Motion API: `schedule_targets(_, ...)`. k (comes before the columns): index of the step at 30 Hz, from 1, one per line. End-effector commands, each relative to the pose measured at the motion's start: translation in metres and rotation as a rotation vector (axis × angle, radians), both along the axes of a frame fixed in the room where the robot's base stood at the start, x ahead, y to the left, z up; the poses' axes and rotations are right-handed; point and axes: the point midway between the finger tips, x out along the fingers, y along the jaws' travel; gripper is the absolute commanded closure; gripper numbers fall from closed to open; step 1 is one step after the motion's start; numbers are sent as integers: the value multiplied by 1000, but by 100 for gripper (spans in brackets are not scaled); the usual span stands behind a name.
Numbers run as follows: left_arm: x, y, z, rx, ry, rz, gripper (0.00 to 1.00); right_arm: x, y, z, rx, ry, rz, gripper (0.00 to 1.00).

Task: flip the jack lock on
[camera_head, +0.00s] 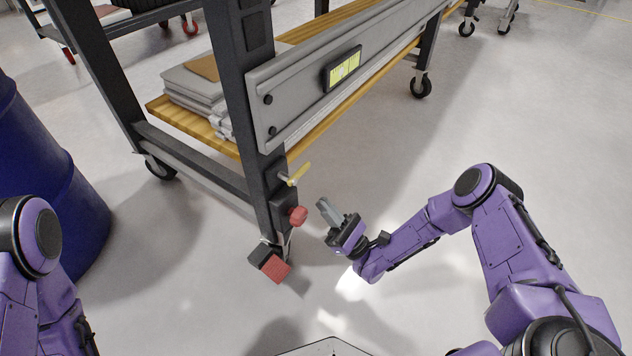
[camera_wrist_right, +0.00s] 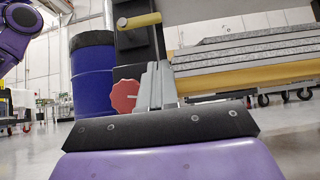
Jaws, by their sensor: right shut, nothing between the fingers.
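A dark post (camera_head: 256,130) of the wheeled fixture carries a yellow lever (camera_head: 298,175), a red knob (camera_head: 298,215) below it, and a black-and-red pedal (camera_head: 270,264) at its foot. I cannot tell which of these is the jack lock. My right gripper (camera_head: 325,207) is shut and empty, a short way right of the red knob and apart from it. In the right wrist view, the closed fingers (camera_wrist_right: 157,85) partly overlap the red octagonal knob (camera_wrist_right: 125,97). The yellow lever (camera_wrist_right: 140,20) shows above them. My left gripper is out of view; only its arm shows.
A grey rail (camera_head: 330,85) with a small yellow-green display (camera_head: 343,70) runs back from the post. A wooden shelf (camera_head: 160,106) bears stacked boards. A blue drum (camera_head: 60,185) stands at the left. The floor (camera_head: 420,140) right of the fixture is clear.

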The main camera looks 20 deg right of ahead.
Motion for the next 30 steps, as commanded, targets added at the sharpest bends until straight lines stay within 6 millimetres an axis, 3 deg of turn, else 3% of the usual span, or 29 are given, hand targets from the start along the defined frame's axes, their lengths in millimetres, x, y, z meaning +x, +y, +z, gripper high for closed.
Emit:
schedule_targets(6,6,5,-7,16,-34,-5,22,26,22,33,-1,-5,4,100)
schedule_targets(12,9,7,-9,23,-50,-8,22,26,20,63,0,-1,1,100)
schedule_targets(30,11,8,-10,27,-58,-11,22,27,23,72,-12,-9,8,100)
